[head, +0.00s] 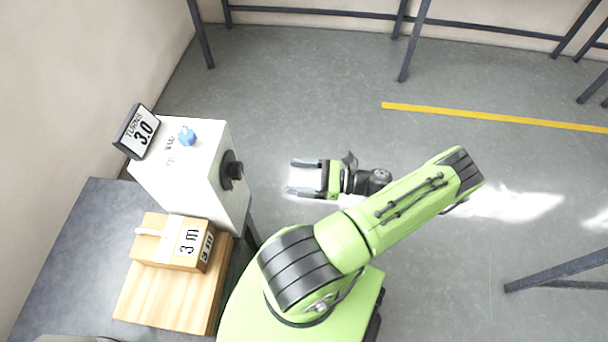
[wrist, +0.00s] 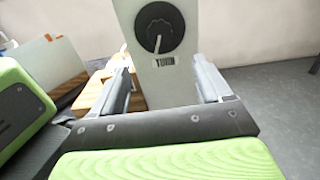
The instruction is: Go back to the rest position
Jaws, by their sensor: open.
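My gripper (head: 304,178) is open and empty in the head view, held over the floor to the right of the white box. Its fingers point left toward the box. My fingers are apart from the box.
A display reading 3.0 (head: 141,131) sits on the box's left corner. A wooden block marked 3 m (head: 160,254) lies on a wooden board (head: 165,299) on the grey table (head: 75,240). Floor with a yellow line (head: 490,116) is open at upper right; table legs stand around it.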

